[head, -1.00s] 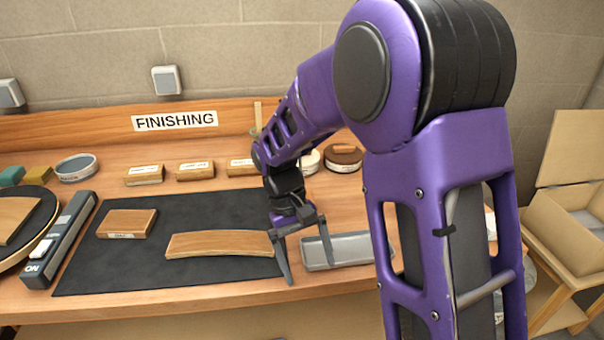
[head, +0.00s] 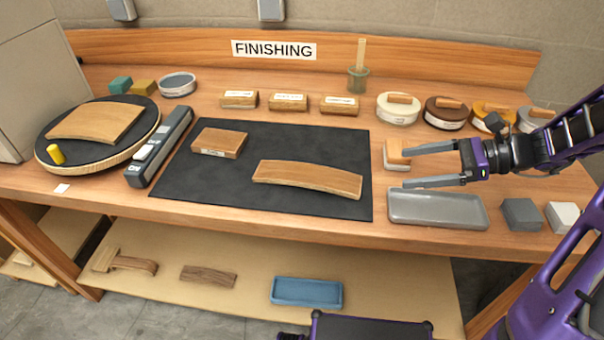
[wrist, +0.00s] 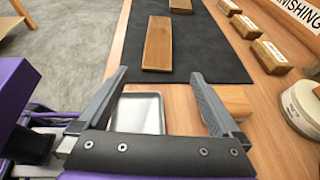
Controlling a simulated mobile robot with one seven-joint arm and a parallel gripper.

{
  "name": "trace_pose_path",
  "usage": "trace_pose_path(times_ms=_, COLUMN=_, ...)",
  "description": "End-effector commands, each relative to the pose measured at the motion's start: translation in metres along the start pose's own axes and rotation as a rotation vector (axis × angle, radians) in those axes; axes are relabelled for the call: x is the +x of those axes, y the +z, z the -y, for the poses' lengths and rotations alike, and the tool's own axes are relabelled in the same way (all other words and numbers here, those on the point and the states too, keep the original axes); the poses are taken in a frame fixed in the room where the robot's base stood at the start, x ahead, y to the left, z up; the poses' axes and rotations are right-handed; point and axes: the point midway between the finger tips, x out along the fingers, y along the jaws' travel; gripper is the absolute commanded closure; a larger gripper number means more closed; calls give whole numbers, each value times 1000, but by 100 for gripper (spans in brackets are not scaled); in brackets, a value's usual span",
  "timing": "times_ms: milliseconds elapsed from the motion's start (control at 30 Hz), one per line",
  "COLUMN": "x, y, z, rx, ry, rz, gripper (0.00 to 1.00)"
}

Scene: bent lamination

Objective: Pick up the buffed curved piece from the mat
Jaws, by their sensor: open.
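The curved wooden piece (head: 307,179) lies on the right part of the black mat (head: 285,146), its long side running left to right. In the wrist view the curved piece (wrist: 157,46) lies ahead of the fingers, on the mat. My gripper (head: 404,167) is open, fingers pointing left, right of the mat and apart from the piece. The gripper (wrist: 159,74) shows nothing held between its fingers in the wrist view. A flat labelled wooden block (head: 219,143) sits on the mat left of the curved piece.
A grey tray (head: 437,209) and a wood-topped block (head: 397,160) lie near my fingers. Grey (head: 521,214) and white (head: 562,217) blocks stand farther right. Labelled blocks (head: 288,102) and round tins (head: 397,109) line the back. Another curved piece (head: 97,122) rests on the round turntable.

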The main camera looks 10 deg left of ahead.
Motion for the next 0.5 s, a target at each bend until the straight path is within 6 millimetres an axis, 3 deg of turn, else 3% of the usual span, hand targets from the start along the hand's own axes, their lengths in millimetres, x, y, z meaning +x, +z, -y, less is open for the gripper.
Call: trace_pose_path(times_ms=500, x=102, y=-1, z=-1, rx=-1, ry=5, rz=0, gripper=0)
